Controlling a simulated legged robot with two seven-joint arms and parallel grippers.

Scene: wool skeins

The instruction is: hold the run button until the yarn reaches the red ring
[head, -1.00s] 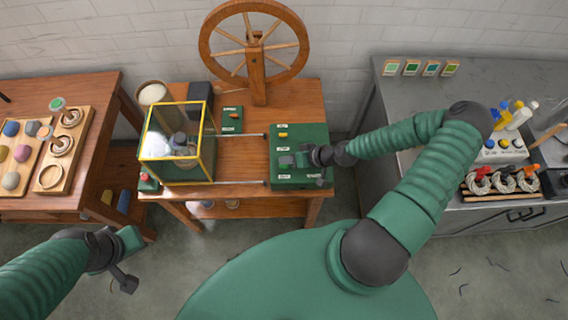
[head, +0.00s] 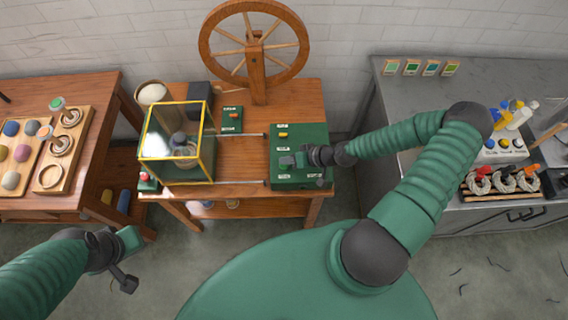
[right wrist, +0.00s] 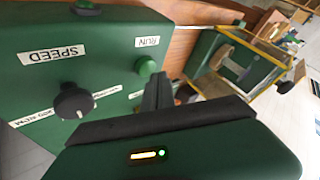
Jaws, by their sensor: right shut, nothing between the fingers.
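The green control box (head: 312,140) stands at the right of the wooden table. My right gripper (head: 290,160) is shut and empty, low over its front left. In the right wrist view, the green RUN button (right wrist: 146,66) is beside my dark fingertips (right wrist: 160,88); I cannot tell whether they touch it. The yellow-framed clear case (head: 178,182) stands to the left, with a dark-topped spool (head: 182,147) inside. The yarn level and a red ring are too small to make out. My left gripper (head: 122,262) hangs at lower left, its jaws unclear.
A spinning wheel (head: 255,42) stands behind the case and box. Thin rods run between case and box. A black SPEED knob (right wrist: 74,101) is near the RUN button. A small green panel (head: 232,119) lies between. A steel bench (head: 400,110) is at right.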

